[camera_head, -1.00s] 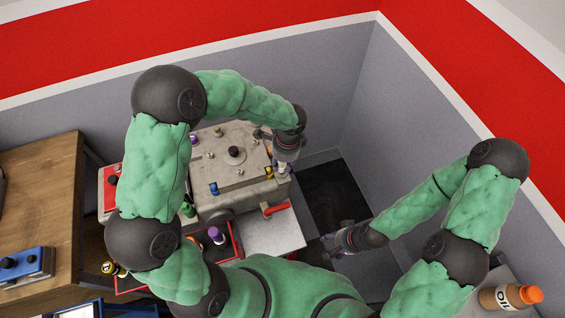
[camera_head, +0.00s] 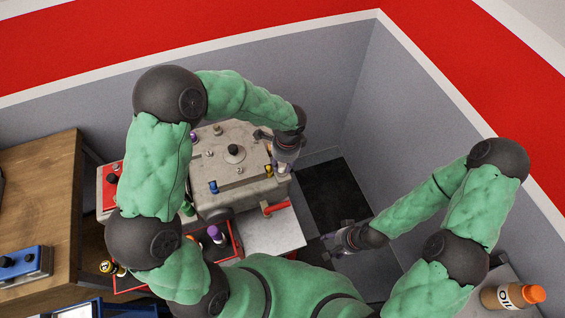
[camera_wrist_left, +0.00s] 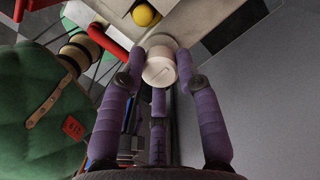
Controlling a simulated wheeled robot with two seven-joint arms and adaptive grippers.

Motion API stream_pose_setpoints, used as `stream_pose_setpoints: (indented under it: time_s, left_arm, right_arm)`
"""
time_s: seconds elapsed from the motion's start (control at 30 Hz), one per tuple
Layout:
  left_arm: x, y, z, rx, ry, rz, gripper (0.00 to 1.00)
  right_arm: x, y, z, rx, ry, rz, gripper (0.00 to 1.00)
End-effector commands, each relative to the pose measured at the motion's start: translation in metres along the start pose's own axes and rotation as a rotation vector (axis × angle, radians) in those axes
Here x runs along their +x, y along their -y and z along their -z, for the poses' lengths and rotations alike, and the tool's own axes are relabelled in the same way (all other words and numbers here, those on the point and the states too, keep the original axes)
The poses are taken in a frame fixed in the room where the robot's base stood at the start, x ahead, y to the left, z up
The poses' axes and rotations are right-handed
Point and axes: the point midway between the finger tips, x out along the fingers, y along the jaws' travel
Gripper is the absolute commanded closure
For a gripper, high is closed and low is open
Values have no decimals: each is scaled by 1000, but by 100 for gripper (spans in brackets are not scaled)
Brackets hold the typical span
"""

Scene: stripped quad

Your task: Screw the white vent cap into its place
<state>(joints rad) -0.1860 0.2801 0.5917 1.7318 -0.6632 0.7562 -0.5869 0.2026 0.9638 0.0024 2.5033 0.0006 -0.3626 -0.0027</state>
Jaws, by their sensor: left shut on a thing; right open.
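The white vent cap (camera_wrist_left: 160,72) is between the purple fingers of my left gripper (camera_wrist_left: 160,84) in the left wrist view. Its slotted round top faces the camera. A pale round part (camera_wrist_left: 160,43) shows just beyond the cap at the edge of the grey block; I cannot tell whether the cap touches it or is threaded in. In the head view my left gripper (camera_head: 283,168) is at the right side of the grey block (camera_head: 222,148), and its fingers mostly hide the cap. My right gripper (camera_head: 332,244) is open and empty, low at the right, away from the block.
A yellow knob (camera_wrist_left: 146,15) and a red handle (camera_wrist_left: 103,39) are close to the held cap. The red handle also shows in the head view (camera_head: 275,209). A red tray (camera_head: 234,238) with bottles stands in front of the block. An oil bottle (camera_head: 508,297) stands at lower right.

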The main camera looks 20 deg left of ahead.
Motion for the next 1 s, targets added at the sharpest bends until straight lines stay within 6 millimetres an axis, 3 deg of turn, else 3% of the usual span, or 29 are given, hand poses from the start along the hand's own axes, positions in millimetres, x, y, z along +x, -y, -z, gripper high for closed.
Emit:
stream_pose_setpoints:
  time_s: [0.53, 0.57, 0.63, 1.0]
  left_arm:
    - [12, 0, 1, 0, 0, 0, 94]
    - [12, 0, 1, 0, 0, 0, 61]
    - [12, 0, 1, 0, 0, 0, 42]
    - [10, 0, 1, 0, 0, 1, 39]
  right_arm:
    - [9, -3, 0, 0, 0, 0, 40]
    - [8, -3, 0, 0, 0, 0, 40]
    - [8, -3, 0, 0, 0, 0, 40]
    - [8, -3, 0, 0, 0, 0, 40]
